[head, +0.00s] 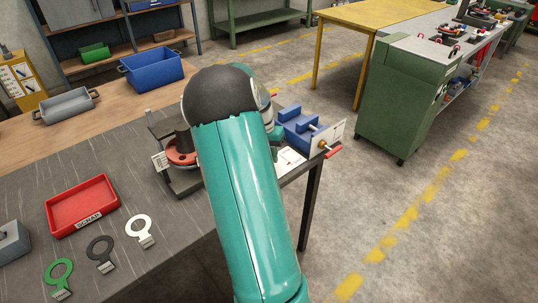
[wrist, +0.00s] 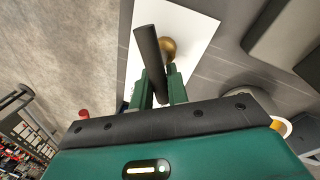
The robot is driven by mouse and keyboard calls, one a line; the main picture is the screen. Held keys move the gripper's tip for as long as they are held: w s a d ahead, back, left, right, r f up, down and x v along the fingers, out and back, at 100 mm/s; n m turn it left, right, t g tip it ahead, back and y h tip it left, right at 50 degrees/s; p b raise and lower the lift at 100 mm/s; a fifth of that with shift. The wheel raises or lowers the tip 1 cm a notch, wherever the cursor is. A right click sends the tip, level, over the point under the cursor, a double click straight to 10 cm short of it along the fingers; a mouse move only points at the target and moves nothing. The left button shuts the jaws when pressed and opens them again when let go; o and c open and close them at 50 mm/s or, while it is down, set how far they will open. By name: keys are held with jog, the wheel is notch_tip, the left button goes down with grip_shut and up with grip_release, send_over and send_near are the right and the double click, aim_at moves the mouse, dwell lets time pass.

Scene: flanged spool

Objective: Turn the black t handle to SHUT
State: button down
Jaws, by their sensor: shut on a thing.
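The black t handle (wrist: 148,45) shows in the wrist view as a dark bar, slanting a little from upper left to lower right. A round brass part (wrist: 168,48) sits close beside it, over a white plate (wrist: 190,35). My gripper (wrist: 160,82) has its green fingers on either side of the handle's lower part and is shut on it. I cannot read any SHUT mark on the plate. In the head view my teal arm hides the handle and the fingers. A white plate (head: 289,160) shows partly beside the arm at the bench edge.
A blue fixture (head: 297,124) with a white panel and a red grip (head: 333,152) stands right of my arm. A dark fixture with a red ring (head: 181,153) is left. A red scrap tray (head: 82,205) and several ring tags lie on the grey bench (head: 150,255).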

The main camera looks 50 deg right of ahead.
jog(key=m, duration=0.3)
jog(key=s+m+y, duration=0.1)
jog(key=m, duration=0.1)
jog(key=shift+m, duration=0.4)
dwell(0.3)
jog(key=c, duration=1.4)
grip_release()
notch_tip(320, 180, up, 14)
jog(key=w, duration=0.2)
jog(key=shift+w+d+f, duration=0.2)
jog(key=shift+w+d, duration=0.15)
